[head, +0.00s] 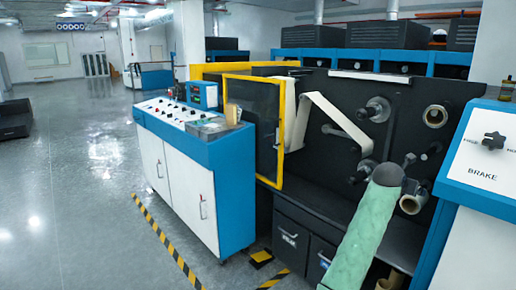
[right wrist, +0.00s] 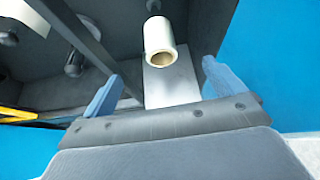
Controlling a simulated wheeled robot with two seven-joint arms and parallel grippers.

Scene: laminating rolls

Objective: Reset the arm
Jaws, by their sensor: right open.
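My right gripper (right wrist: 160,88) shows in the right wrist view with its two blue fingers wide apart and nothing between them. A pale hollow roll (right wrist: 160,38) on the dark machine is seen beyond the fingers, apart from them. No gripper is visible in the head view. My left gripper is not in view.
A blue and white control cabinet (head: 190,185) stands left of the machine, beside a yellow-framed guard (head: 254,130). A blue-edged panel marked BRAKE (head: 484,174) is at the right. Yellow-black floor tape (head: 168,243) runs before the cabinet.

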